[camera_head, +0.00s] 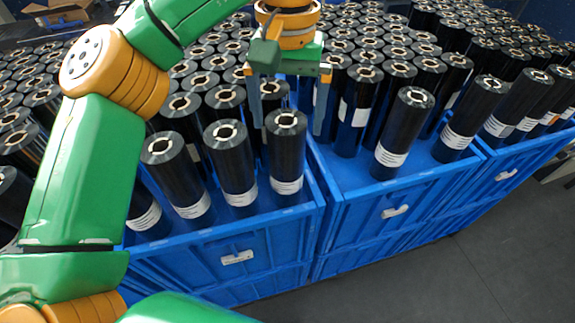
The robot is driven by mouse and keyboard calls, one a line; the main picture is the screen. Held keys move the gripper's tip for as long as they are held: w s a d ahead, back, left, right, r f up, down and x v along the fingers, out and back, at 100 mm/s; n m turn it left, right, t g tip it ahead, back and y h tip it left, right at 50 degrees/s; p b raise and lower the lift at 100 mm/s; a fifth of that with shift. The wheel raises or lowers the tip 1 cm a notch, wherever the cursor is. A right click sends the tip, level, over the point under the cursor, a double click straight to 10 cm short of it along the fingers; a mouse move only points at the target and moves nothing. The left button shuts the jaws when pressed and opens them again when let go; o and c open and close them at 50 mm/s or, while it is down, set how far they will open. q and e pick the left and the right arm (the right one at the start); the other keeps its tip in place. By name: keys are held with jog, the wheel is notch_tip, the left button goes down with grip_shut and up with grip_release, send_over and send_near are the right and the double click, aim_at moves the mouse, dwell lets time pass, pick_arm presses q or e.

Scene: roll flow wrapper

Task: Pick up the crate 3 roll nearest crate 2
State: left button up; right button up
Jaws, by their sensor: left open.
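Blue crates full of upright black rolls stand side by side; no crate numbers are legible. In the left crate (280,238), a black roll (286,158) with a white label band stands at the front right corner, beside the middle crate (352,213). My left gripper (289,130) is open and points down over this corner. In the picture its two fingers lie on either side of the roll's top. I cannot tell whether they touch it or how far apart in depth they are. The right gripper is out of view.
Neighbouring rolls (230,163) and (176,176) stand to the left in the front row. In the middle crate a roll (404,134) stands near the front. Another crate (505,172) is at the right. Grey floor (450,270) is clear in front.

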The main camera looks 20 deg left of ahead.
aim_at(286, 165)
pick_arm(q)
notch_tip(286, 165, down, 7)
jog(key=shift+w+a+r, duration=0.1)
jog(key=shift+w+a, duration=0.05)
jog(key=shift+s+r, duration=0.1)
jog(key=shift+s, duration=0.1)
jog(key=shift+w, duration=0.1)
grip_shut()
